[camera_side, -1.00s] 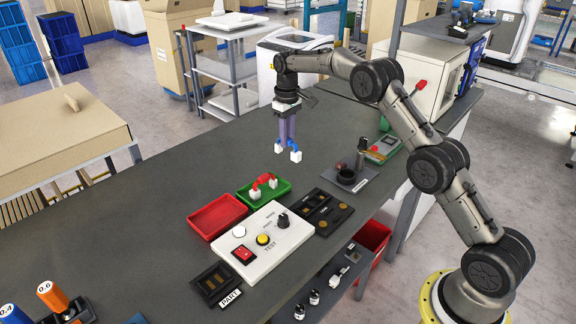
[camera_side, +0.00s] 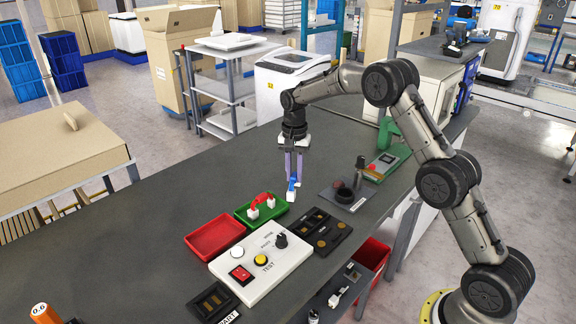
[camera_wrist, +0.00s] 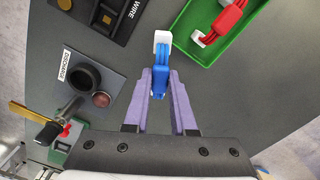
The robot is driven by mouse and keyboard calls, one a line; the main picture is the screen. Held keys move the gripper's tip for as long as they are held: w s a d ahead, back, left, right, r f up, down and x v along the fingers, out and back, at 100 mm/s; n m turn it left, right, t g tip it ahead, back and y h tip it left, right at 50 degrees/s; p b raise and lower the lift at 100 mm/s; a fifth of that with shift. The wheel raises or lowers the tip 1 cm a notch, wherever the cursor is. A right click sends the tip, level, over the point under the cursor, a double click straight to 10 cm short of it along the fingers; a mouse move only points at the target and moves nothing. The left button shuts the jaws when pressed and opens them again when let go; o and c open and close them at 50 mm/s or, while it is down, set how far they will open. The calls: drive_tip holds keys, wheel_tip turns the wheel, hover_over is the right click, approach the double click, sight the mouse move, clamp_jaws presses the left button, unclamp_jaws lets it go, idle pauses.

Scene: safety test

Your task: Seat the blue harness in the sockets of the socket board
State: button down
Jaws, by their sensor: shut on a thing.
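My gripper (camera_side: 293,176) is shut on the blue harness (camera_side: 292,185) and holds it above the grey bench. In the wrist view the blue harness (camera_wrist: 159,78) sits between my two fingertips (camera_wrist: 160,72), and a white plug (camera_wrist: 162,40) sticks out beyond them. A black board with slots and gold discs (camera_side: 324,231) lies below and in front of my gripper. Its WIRE label shows in the wrist view (camera_wrist: 109,14). Another black board with brown slots (camera_side: 213,301) lies at the front left. I cannot tell which one is the socket board.
A green tray (camera_side: 245,217) holds a red harness (camera_side: 262,201). An empty red tray (camera_side: 215,234) and a white TEST panel (camera_side: 262,262) with knob and buttons are beside it. A dark round cup (camera_side: 345,195) with an upright post nearby stands right of my gripper.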

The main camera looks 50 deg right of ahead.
drive_tip(key=s+a+r+m, duration=0.2)
drive_tip(key=s+m, duration=0.1)
drive_tip(key=s, duration=0.2)
drive_tip(key=s+a+r+m, duration=0.2)
drive_tip(key=s, duration=0.4)
drive_tip(key=shift+w+f, duration=0.15)
drive_tip(key=shift+f, duration=1.15)
drive_tip(key=shift+w+f, duration=0.1)
drive_tip(key=shift+f, duration=1.15)
drive_tip(key=shift+f, duration=0.95)
drive_tip(key=shift+c, duration=1.3)
unclamp_jaws()
drive_tip(key=shift+r, duration=0.1)
wheel_tip(320, 180, up, 7)
drive_tip(key=shift+a, duration=0.1)
